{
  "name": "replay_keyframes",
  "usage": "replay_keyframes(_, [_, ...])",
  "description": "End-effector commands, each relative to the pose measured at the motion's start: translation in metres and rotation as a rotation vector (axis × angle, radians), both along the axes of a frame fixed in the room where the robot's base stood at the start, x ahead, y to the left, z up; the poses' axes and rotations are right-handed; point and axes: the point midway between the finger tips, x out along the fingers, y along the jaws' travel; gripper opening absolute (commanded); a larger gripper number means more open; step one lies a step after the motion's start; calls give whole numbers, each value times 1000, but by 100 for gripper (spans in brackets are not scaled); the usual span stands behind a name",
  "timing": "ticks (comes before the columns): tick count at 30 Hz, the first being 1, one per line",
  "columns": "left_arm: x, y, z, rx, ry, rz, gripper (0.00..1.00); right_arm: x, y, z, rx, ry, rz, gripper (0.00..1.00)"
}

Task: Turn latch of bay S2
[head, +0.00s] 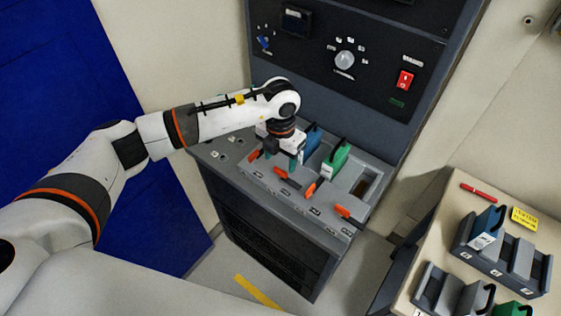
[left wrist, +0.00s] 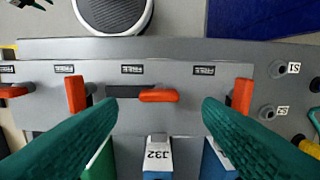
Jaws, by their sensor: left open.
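The bay rack's grey deck (head: 262,183) carries a row of orange latches. I take the S2 latch (head: 281,173) to be second from the left; in the left wrist view this latch (left wrist: 158,95) lies along the row, while its neighbours (left wrist: 75,93) (left wrist: 242,95) stand across it. Behind it sits a blue module (head: 313,145) with a white label (left wrist: 158,152). My left gripper (head: 281,160) is above the deck near this latch. Its teal fingers (left wrist: 173,105) are open and empty, spread on either side of the latch in the wrist view. My right gripper is not in view.
A green module (head: 336,158) stands to the right, beside an open dark bay (head: 368,186). A control panel (head: 340,60) with a knob and red switch rises behind. A side bench (head: 440,235) at right holds module trays, a red pen and a yellow tag.

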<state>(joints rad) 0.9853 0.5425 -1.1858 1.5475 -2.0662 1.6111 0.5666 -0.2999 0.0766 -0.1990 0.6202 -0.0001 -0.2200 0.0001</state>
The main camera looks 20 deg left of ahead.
Motion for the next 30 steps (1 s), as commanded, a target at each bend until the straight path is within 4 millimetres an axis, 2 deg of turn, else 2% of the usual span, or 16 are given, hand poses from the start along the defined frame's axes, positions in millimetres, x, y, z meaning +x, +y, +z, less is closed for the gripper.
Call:
replay_keyframes(1, [-1, 0, -7, -1, 3, 1, 60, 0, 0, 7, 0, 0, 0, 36])
replay_keyframes(6, [0, -1, -31, -1, 3, 0, 60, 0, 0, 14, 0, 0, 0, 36])
replay_keyframes(9, [0, 0, -39, -1, -1, 0, 60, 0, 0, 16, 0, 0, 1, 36])
replay_keyframes(19, [0, -1, -44, -2, 0, -1, 60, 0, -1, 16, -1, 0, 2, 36])
replay_keyframes(20, [0, -1, -44, -3, -1, -1, 57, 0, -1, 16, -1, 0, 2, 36])
replay_keyframes(27, [0, -1, -43, -3, -1, -1, 17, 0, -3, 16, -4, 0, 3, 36])
replay_keyframes(30, [0, -1, -43, -3, -1, 0, 15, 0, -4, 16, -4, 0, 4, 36])
